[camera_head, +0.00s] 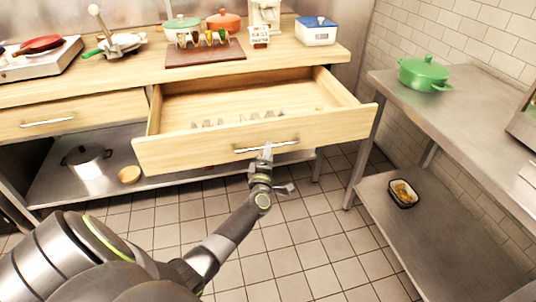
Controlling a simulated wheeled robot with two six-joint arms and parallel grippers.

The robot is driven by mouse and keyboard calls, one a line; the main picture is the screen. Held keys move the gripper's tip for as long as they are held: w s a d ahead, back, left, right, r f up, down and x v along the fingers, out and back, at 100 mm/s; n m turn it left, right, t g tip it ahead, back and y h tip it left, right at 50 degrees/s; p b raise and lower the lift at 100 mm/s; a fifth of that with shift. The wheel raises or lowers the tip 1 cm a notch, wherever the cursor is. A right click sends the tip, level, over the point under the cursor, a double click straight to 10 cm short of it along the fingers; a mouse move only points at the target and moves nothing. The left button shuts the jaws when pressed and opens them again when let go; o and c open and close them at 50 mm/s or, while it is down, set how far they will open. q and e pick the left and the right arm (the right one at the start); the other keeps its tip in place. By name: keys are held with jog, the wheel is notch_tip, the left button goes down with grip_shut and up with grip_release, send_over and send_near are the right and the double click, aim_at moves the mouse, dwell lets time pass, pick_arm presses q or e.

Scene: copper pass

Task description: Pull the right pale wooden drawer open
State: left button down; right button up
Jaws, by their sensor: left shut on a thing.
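The right pale wooden drawer (205,150) stands pulled out from the counter, and its inside shows. Several small items lie in it. A metal bar handle (285,144) runs across its front. My left gripper (267,153) is at this handle, shut on it near its middle; the fingertips are small in the picture. My left arm comes in from the lower left. My right gripper is not in view.
The left drawer (70,117) is shut. The wooden counter (120,66) carries a dark board (205,55), pots and a blue-lidded box (316,31). A steel table (440,120) with a green pot (424,74) stands at right. The tiled floor (310,240) before the drawer is clear.

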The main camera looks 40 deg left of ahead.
pick_arm(q)
jog(key=c, duration=1.5)
grip_release()
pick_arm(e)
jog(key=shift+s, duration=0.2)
pick_arm(q)
jog(key=shift+s, duration=0.1)
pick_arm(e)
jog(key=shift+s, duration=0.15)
pick_arm(q)
jog(key=b+v, duration=0.1)
jog(key=v, duration=1.6)
jog(key=shift+s+f, duration=0.1)
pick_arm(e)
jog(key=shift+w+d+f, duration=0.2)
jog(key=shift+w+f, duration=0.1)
